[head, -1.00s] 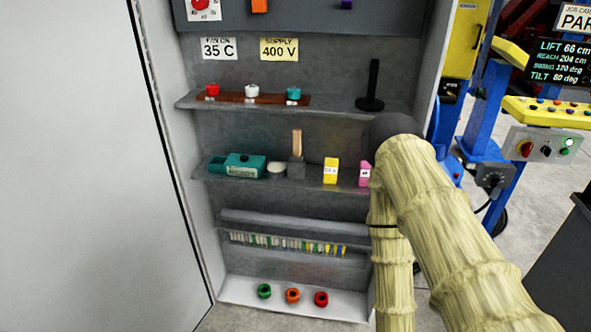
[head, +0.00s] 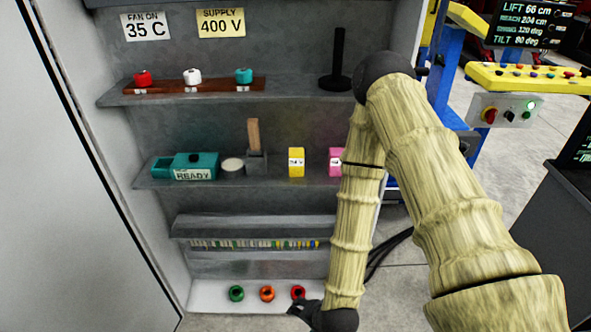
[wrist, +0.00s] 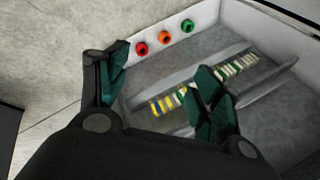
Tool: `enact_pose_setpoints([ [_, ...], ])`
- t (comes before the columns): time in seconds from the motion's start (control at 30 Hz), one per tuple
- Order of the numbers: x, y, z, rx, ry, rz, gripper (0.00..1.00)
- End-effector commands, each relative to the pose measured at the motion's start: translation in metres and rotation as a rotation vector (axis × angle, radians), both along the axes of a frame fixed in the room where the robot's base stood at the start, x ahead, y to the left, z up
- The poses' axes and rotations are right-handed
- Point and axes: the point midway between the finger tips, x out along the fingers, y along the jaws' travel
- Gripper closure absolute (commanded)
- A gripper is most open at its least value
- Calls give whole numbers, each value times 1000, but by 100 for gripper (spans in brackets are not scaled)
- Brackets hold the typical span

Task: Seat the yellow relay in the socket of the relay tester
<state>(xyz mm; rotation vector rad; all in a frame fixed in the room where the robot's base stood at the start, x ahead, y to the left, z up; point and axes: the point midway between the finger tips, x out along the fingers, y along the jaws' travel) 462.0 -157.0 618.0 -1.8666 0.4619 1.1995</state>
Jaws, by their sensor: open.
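The yellow relay (head: 296,162) stands upright on the middle shelf in the head view, with a white label on its front. The relay tester (head: 194,166) is a teal box with a READY label at the left of the same shelf; a teal part juts from its left side. I cannot make out its socket clearly. My gripper (head: 300,308) is low in the head view, below the shelf and near the cabinet's bottom. In the wrist view my gripper (wrist: 160,95) has its teal-padded fingers spread wide with nothing between them.
A pink relay (head: 336,162) stands right of the yellow one, partly behind my arm. A grey block with a wooden piece (head: 254,138) and a round pale disc (head: 232,165) lie between tester and relay. A terminal strip (head: 255,244) and coloured rings (head: 267,293) are below.

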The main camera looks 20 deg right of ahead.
Motion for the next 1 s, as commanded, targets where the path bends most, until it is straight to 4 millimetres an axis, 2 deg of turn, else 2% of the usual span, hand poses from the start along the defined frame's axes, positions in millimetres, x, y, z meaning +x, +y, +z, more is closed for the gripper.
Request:
enact_pose_setpoints([
  [0.03,22,6,6,65,-53,-102,34],
  [0.2,86,17,50,323,-221,-450,34],
  [0.37,140,18,102,614,-370,-743,34],
  [0.5,178,11,155,906,-490,-972,34],
  [0.63,205,-3,206,1202,-592,-1150,34],
  [0.8,224,-24,265,1555,-687,-1300,34],
  [0.9,228,-34,288,1705,-720,-1347,34],
  [1.0,230,-40,303,1799,-736,-1371,34],
])
